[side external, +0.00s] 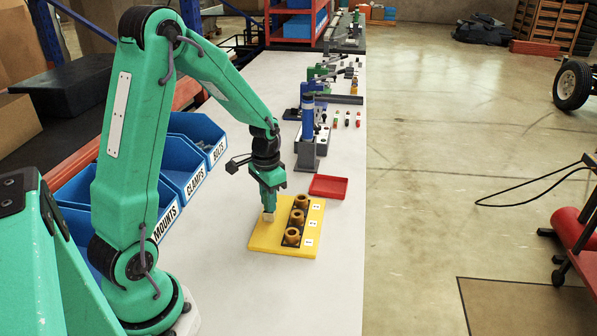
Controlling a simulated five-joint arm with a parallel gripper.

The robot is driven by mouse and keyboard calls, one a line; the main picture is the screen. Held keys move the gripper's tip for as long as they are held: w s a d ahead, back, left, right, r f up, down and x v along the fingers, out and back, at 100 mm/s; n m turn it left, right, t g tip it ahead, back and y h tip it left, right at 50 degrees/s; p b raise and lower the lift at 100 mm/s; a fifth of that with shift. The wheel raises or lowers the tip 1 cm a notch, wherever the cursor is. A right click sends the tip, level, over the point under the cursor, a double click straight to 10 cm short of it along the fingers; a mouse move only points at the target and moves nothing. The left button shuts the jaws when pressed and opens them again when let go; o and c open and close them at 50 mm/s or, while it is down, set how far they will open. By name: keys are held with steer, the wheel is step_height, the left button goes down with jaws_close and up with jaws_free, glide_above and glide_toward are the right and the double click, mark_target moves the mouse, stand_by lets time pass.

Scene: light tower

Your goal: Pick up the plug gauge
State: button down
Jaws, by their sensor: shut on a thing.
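My gripper (270,207) points down over the left part of a yellow board (263,238) on the white bench. It is shut on a small pale tan piece (268,216), which I take to be the plug gauge. Only its lower end shows below the jaws; the rest is hidden by them. I cannot tell whether it touches the board. To its right, three bronze ring-like bushings (292,236) stand in a row on a black strip on the same board, apart from my gripper.
A red tray (328,187) lies behind the board to the right. A grey stand with a blue cylinder (308,120) is farther back. Blue bins (182,165) labelled MOUNTS, CLAMPS and BOLTS line the bench's left side. The bench is clear in front of the board.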

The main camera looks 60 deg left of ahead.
steer(key=shift+r, duration=0.8)
step_height(320, 180, up, 2)
steer(key=shift+r, duration=0.1)
steer(key=s+d+r, duration=0.1)
steer(key=d+r, duration=0.6)
steer(key=d, duration=0.4)
steer(key=shift+s+d, duration=0.3)
